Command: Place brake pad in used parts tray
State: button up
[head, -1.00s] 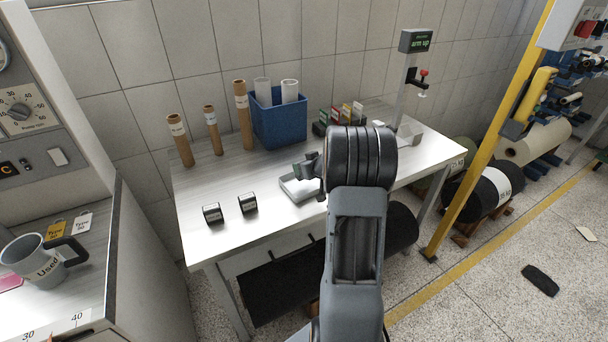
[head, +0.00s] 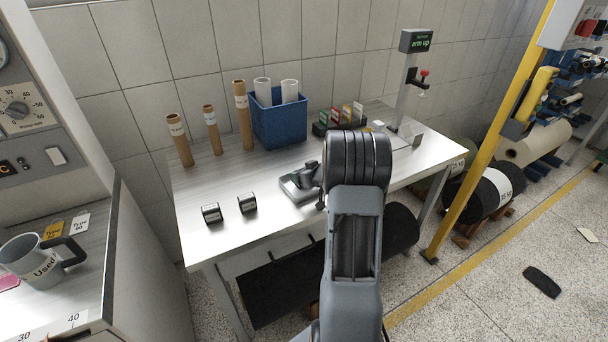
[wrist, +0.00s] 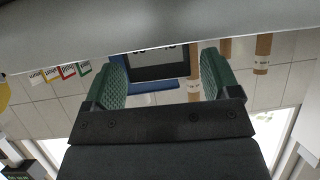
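My gripper (wrist: 164,75) points away from the camera in the wrist view, its two green-padded fingers apart. A dark block with a grey face and small dark marks (wrist: 158,62), probably the brake pad, shows between the fingertips. A narrow gap shows on its right side, so I do not see both fingers pressing on it. Its upper part is cut off by a grey surface.
Behind are brown tubes (head: 212,130), a blue bin (head: 278,122) and coloured cards (head: 345,115). A post with a screen (head: 410,75) stands at the right.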

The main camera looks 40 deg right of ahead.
jog(key=shift+r, duration=0.3)
jog(key=p+v, duration=0.2)
jog(key=v, duration=0.9)
jog(key=a+r+g+h, duration=0.1)
jog(key=a+r+h, duration=0.2)
jog(key=r, duration=0.2)
jog(key=s+a+g+y, duration=0.1)
jog(key=s+a+g, duration=0.1)
jog(key=s+a, duration=0.3)
jog(key=s+a+r+g+y, duration=0.1)
jog(key=s+a+g, duration=0.2)
jog(key=a, duration=0.8)
jog(key=s+a+g+y, duration=0.1)
jog(key=s+a+g, duration=0.1)
jog(key=s+a, duration=0.5)
jog(key=shift+s+a+r+n+y, duration=0.2)
jog(key=shift+s+a+n+y, duration=0.15)
jog(key=shift+a, duration=0.4)
